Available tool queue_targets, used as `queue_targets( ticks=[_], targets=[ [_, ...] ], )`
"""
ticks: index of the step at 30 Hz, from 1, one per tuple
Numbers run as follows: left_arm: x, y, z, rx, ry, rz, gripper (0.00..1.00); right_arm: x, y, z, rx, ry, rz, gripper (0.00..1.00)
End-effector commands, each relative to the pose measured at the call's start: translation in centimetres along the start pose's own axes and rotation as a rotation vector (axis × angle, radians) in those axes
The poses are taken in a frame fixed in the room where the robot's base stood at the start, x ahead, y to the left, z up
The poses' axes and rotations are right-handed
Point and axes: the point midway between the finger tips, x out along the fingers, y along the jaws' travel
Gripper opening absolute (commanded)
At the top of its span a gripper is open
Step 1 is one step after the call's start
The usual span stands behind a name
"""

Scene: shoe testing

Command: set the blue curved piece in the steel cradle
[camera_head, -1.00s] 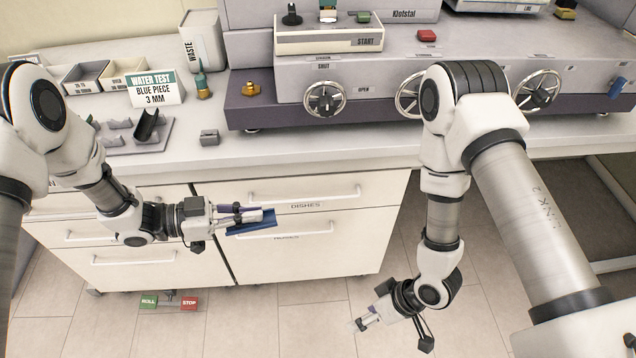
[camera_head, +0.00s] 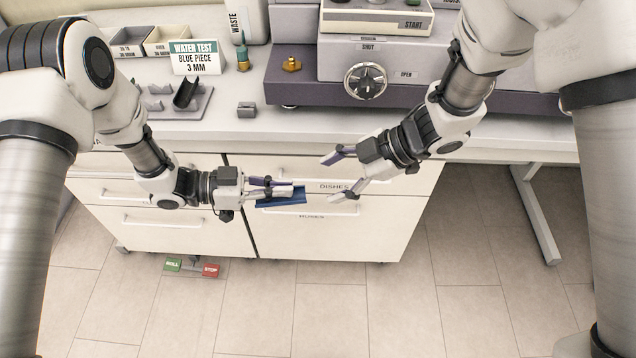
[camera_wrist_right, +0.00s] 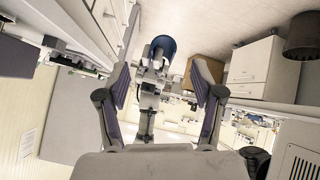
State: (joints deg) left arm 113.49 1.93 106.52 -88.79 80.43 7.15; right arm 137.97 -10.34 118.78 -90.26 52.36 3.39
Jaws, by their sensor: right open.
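The blue curved piece (camera_head: 284,202) is held by my left gripper (camera_head: 280,191), in front of the bench drawers and off the worktop. Its blue arched end (camera_wrist_right: 162,45) shows between my right fingers in the right wrist view. My right gripper (camera_head: 342,175) is open and empty, with its fingertips pointing at the piece's free end and a gap between; it also shows in the right wrist view (camera_wrist_right: 162,85). A small grey notched metal block (camera_head: 246,110), which looks like the steel cradle, stands empty on the worktop.
A grey tray (camera_head: 195,112) with a dark curved piece (camera_head: 186,93) stands left of the block, before the water test sign (camera_head: 196,57). The machine (camera_head: 300,95) with a handwheel (camera_head: 366,80) is at the right. Roll and stop pedals (camera_head: 193,266) lie on the floor.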

Motion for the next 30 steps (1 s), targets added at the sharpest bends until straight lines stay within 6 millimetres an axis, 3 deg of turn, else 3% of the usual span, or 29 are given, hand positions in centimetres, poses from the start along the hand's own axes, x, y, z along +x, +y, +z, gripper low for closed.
queue_targets(
  ticks=[3, 9, 18, 19, 24, 28, 30],
  targets=[
    [0.0, 0.0, 0.0, 0.0, 0.0, 0.0, 0.0, 2.9, -0.1, 0.1, -0.001, -0.002, -0.005, 0.67],
    [0.0, 0.0, 0.0, 0.0, 0.0, 0.0, 0.0, 5.9, -0.1, 0.0, -0.001, 0.0, -0.002, 0.67],
    [0.0, 0.0, 0.0, 0.0, 0.0, 0.0, 0.0, 6.4, 0.0, 0.0, 0.001, 0.001, 0.001, 0.67],
    [0.0, 0.0, 0.0, 0.0, 0.0, 0.0, 0.0, 6.4, 0.0, 0.0, 0.001, 0.001, 0.001, 0.63],
    [0.0, 0.0, 0.0, 0.0, 0.0, 0.001, 0.0, 6.4, 0.0, 0.0, 0.001, 0.001, 0.002, 0.05],
    [0.0, 0.1, 0.0, -0.001, 0.0, 0.003, 0.0, 6.4, 0.1, 0.0, 0.0, 0.001, 0.003, 0.04],
    [0.0, 0.1, 0.0, -0.001, 0.0, 0.003, 0.29, 6.4, 0.1, 0.0, 0.0, 0.001, 0.003, 0.04]
  ],
)
